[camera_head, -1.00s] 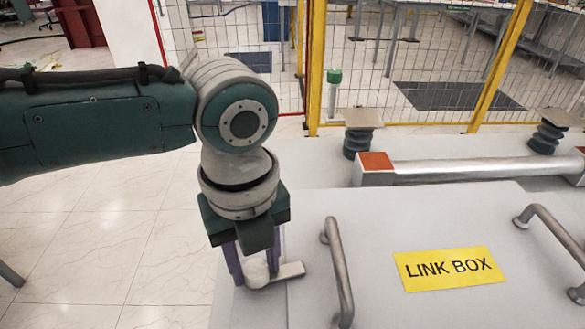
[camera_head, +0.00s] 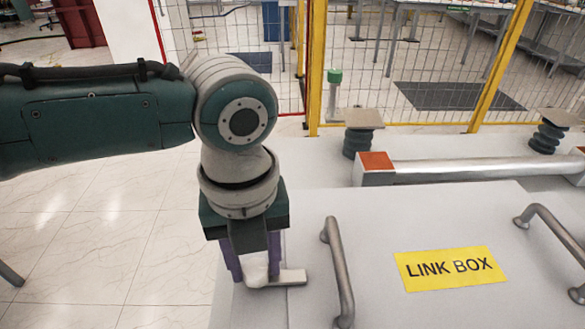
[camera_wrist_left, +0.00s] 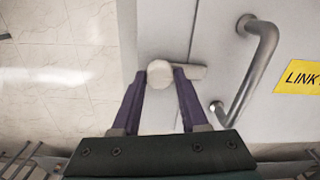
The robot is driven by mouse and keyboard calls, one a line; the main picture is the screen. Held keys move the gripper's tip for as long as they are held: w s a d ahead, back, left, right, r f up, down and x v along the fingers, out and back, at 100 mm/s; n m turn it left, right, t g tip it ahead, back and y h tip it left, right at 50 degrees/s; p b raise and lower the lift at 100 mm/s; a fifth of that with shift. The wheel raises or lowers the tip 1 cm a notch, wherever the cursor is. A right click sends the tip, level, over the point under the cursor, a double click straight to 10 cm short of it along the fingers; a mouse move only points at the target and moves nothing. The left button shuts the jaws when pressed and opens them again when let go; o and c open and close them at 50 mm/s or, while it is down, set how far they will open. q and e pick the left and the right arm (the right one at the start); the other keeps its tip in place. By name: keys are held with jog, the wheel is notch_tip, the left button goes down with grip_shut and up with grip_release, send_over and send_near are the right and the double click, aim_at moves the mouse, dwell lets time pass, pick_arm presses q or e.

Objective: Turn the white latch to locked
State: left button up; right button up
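The white latch (camera_head: 290,277) is at the left edge of the grey link box (camera_head: 375,220). It has a round hub and a flat arm that points right, across the seam onto the lid. My left gripper (camera_head: 254,272) points down over the hub, with one purple finger on each side. In the left wrist view the latch arm (camera_wrist_left: 190,72) points right from the round hub (camera_wrist_left: 160,73). My right gripper is in neither view.
A bent metal handle (camera_head: 338,270) stands on the lid just right of the latch, and another handle (camera_head: 555,240) is further right. A yellow LINK BOX label (camera_head: 450,269) lies between them. A metal bar (camera_head: 470,168) runs behind the lid. Open tiled floor is on the left.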

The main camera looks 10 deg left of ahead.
aim_at(256, 270)
pick_arm(q)
jog(key=o, duration=0.4)
jog(key=shift+r, duration=0.1)
notch_tip(256, 270, up, 10)
jog(key=shift+f+p, duration=0.1)
jog(key=shift+p, duration=0.2)
